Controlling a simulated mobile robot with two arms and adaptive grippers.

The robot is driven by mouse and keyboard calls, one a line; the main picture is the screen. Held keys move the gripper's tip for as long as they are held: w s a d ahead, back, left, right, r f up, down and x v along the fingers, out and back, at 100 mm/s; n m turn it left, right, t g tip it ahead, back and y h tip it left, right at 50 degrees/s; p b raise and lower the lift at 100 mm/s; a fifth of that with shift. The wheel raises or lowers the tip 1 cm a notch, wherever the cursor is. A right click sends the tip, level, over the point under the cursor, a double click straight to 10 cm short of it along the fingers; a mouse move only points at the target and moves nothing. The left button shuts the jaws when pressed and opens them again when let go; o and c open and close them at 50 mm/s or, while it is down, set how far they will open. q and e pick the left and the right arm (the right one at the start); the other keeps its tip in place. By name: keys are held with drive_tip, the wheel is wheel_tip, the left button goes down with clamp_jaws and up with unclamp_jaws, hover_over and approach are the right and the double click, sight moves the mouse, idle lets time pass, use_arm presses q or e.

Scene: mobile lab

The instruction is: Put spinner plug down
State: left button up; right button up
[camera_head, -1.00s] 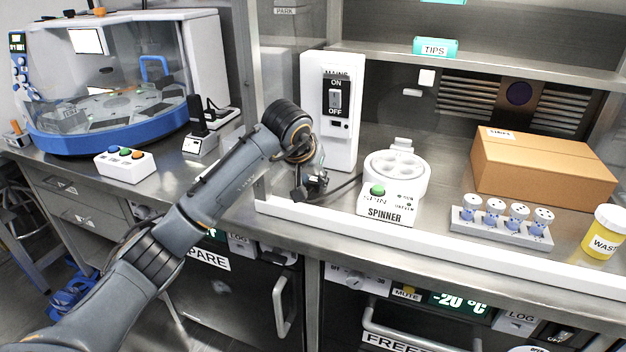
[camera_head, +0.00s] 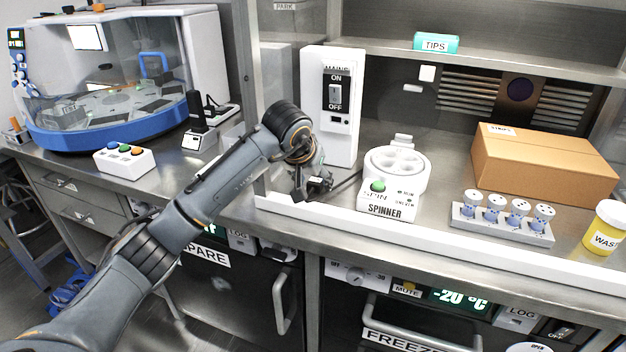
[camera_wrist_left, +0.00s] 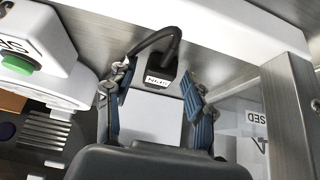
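The spinner plug (camera_wrist_left: 160,75) is a black plug with a white label, on a black cable. In the left wrist view it sits between and just beyond the fingertips of my left gripper (camera_wrist_left: 155,88), with a gap on both sides. In the head view the left gripper (camera_head: 313,188) is low over the bench behind the white front ledge, left of the spinner (camera_head: 392,205). The plug is small and dark there, partly hidden by the fingers. The spinner is white with a green button, also at the left of the wrist view (camera_wrist_left: 30,55). My right gripper is not in view.
The mains switch box (camera_head: 332,110) stands behind my left gripper. A cardboard box (camera_head: 540,165), a tube rack (camera_head: 500,226) and a yellow waste jar (camera_head: 606,228) are to the right. The white ledge (camera_head: 430,245) runs along the front.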

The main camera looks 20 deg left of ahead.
use_arm(q)
drive_tip(key=shift+r, duration=0.3)
drive_tip(key=shift+r+p, duration=0.4)
drive_tip(key=v, duration=1.1)
drive_tip(key=shift+s+r, duration=0.25)
drive_tip(key=shift+r, duration=0.1)
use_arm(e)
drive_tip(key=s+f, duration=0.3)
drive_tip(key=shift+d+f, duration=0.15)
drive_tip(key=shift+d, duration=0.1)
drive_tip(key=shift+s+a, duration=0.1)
